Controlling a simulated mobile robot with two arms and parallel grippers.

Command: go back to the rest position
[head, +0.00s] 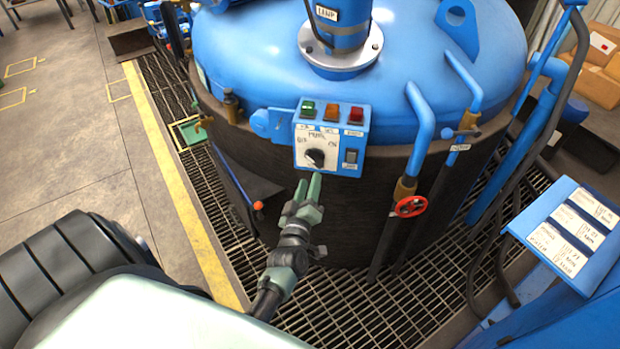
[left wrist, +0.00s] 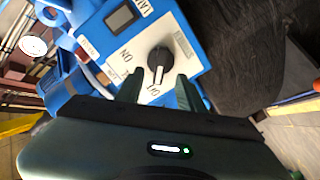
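My left gripper (head: 308,184) is in front of the blue control box (head: 362,126) on the furnace, just below its black rotary knob (head: 315,157). In the left wrist view the two fingers (left wrist: 158,90) stand apart with nothing between their tips. The knob (left wrist: 159,62) shows beyond the fingertips, and the gripper looks clear of it. The knob sits on a white plate with ON and OFF labels; I cannot tell its exact setting. My right gripper is not in view.
The round blue and black furnace (head: 255,60) fills the middle. A red valve wheel (head: 410,207) and blue pipes are right of the box. A blue stand with labels (head: 570,235) is at the right. Metal grating (head: 345,300) surrounds the furnace; open floor (head: 75,140) lies left.

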